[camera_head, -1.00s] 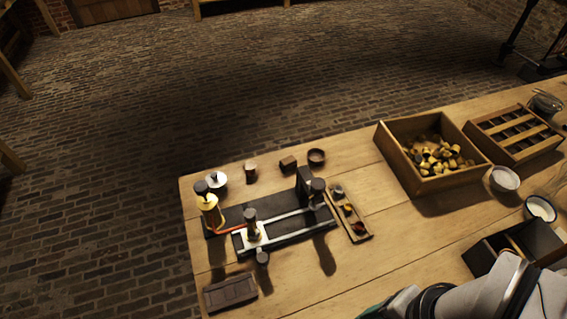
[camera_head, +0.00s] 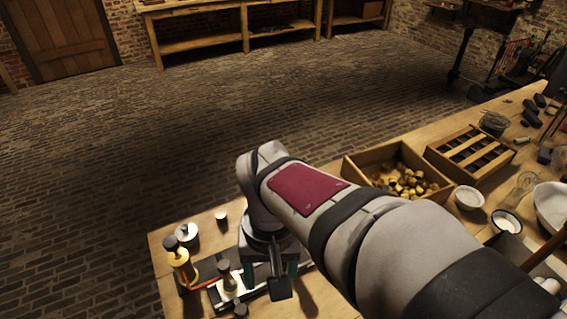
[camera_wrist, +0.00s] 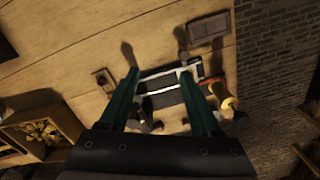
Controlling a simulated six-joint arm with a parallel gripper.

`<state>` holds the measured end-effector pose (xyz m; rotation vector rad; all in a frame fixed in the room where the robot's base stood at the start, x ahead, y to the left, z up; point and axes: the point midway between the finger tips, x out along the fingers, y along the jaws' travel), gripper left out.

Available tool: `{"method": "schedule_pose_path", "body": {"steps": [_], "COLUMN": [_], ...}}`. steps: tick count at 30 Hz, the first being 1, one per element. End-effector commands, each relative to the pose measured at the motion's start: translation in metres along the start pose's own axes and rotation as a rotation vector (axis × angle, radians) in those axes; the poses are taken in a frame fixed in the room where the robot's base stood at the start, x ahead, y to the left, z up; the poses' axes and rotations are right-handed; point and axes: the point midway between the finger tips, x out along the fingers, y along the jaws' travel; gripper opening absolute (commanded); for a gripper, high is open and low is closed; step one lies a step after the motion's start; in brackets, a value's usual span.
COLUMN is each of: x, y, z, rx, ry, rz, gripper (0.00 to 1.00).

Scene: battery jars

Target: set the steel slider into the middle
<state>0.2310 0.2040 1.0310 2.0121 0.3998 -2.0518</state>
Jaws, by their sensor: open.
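The steel slider (camera_head: 229,284) is a pale metal block with a dark knob. It sits on the rails near the left end of a black-based instrument (camera_head: 197,287), beside the brass column (camera_head: 180,262). In the wrist view the slider (camera_wrist: 194,70) shows as a pale patch partly behind the right-hand finger. My gripper (camera_wrist: 160,74) is open and empty, its two green fingers apart above the instrument, with the rails (camera_wrist: 162,86) visible between them. In the head view my arm hides the instrument's right part.
A wooden box of brass pieces (camera_head: 349,168) and a slatted rack (camera_head: 433,153) stand to the right. A lidded pot (camera_head: 187,235) and small cup (camera_head: 221,218) stand behind the instrument. A dark block (camera_wrist: 208,25) lies near the table edge.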

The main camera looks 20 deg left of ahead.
Motion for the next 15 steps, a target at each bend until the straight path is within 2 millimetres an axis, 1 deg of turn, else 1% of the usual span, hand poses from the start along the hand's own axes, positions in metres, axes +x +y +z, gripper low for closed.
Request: {"method": "schedule_pose_path", "body": {"steps": [1,3,4,6,8,11,15], "x": [0.009,0.017,0.019,0.027,0.037,0.065,0.108], "y": [-0.029,-0.057,-0.063,-0.069,-0.068,-0.066,-0.065], "z": [-0.009,-0.016,-0.018,-0.019,-0.019,-0.019,-0.018], "rx": [-0.098,-0.189,-0.211,-0.23,-0.23,-0.228,-0.225], "ry": [-0.001,0.007,0.009,0.01,0.009,0.006,0.004], "rz": [0.014,0.025,0.027,0.03,0.032,0.032,0.032], "gripper": [0.64,0.64,0.64,0.64,0.64,0.64,0.64]}}
